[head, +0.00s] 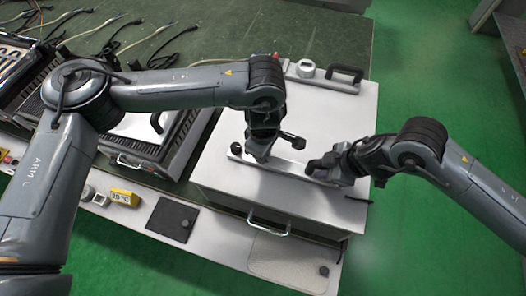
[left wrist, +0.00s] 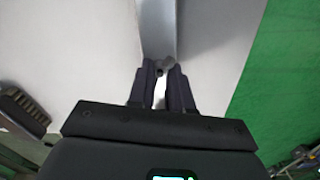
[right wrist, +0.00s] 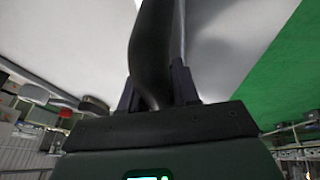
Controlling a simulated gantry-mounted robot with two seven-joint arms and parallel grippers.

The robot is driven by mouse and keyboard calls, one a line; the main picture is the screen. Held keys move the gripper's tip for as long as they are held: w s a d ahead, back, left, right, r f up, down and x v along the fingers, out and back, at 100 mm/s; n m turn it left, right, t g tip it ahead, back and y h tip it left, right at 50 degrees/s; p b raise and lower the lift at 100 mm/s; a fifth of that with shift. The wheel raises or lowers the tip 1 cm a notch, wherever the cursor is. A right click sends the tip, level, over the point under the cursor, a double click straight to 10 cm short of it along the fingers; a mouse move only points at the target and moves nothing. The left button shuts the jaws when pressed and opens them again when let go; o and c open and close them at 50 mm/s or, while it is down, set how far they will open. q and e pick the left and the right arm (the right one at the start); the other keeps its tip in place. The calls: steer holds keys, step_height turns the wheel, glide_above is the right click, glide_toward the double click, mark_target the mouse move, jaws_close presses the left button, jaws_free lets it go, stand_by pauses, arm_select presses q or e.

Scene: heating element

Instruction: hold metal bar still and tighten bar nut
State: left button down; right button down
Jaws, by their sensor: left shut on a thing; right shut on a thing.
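The metal bar (head: 285,169) lies along the top of the white box, its middle stretch between my two grippers. My left gripper (head: 260,153) points down at the bar's left part. In the left wrist view its fingers (left wrist: 163,75) are shut on a small grey piece at the bar (left wrist: 159,30); the contact is partly hidden. My right gripper (head: 320,167) is at the bar's right end. In the right wrist view its fingers (right wrist: 155,95) are shut on a thick, dark, curved handle (right wrist: 152,45), with a strip of the bar beside it. I cannot make out the nut.
The white box (head: 225,185) has a front handle (head: 268,224) and a black rear handle (head: 345,72). A black pad (head: 172,220) and yellow block (head: 125,197) lie on the front ledge. Green floor is clear at right.

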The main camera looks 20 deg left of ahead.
arm_select(q)
steer(key=m, duration=0.5)
steer(key=shift+m, duration=0.3)
steer(key=shift+d+m, duration=0.1)
steer(key=shift+m, duration=2)
steer(key=c, duration=1)
jaws_free()
steer(key=shift+c, duration=0.2)
step_height(320, 180, up, 12)
steer(key=shift+s, duration=0.1)
arm_select(e)
steer(key=c, duration=0.8)
jaws_free()
